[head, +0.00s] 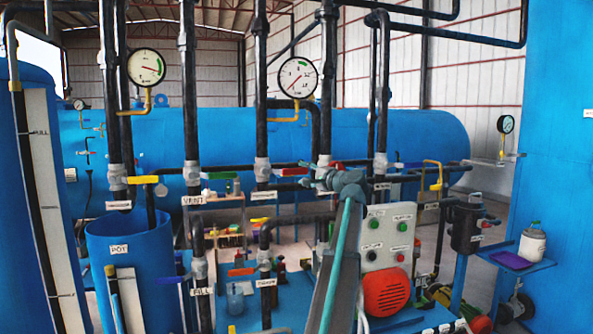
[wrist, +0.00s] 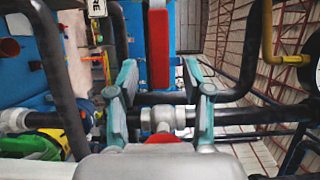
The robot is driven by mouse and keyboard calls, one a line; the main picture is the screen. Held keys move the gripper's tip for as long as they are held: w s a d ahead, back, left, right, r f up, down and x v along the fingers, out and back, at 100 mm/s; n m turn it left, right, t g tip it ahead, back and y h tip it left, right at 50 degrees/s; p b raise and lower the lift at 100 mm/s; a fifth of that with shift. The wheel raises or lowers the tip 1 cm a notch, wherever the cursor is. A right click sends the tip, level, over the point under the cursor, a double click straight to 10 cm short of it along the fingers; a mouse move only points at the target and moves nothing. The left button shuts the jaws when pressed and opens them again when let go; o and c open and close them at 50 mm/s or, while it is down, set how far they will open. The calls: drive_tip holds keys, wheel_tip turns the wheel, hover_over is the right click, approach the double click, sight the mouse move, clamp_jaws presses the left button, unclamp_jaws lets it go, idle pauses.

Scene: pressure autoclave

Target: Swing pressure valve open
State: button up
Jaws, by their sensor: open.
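In the wrist view the red handle (wrist: 159,45) stretches away from a pale valve body (wrist: 163,117) on that pipe. My gripper (head: 338,179) is at this pipe, to the right of the handle. In the wrist view my gripper (wrist: 161,90) is open, with its two teal fingers apart on either side of the valve body and the near end of the handle. No finger clearly touches the handle. My gripper partly hides the valve in the head view.
A pressure gauge (head: 297,78) hangs above the valve. Dark vertical pipes stand on both sides. A grey control box (head: 388,236) with buttons is at the lower right of my gripper. A blue pot (head: 130,265) stands at the left, and a large blue tank (head: 430,135) lies behind.

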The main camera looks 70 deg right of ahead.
sight(298, 172)
drive_tip(key=shift+p+x, duration=0.55)
drive_tip(key=shift+x, duration=2.1)
drive_tip(key=shift+c, duration=0.3)
clamp_jaws()
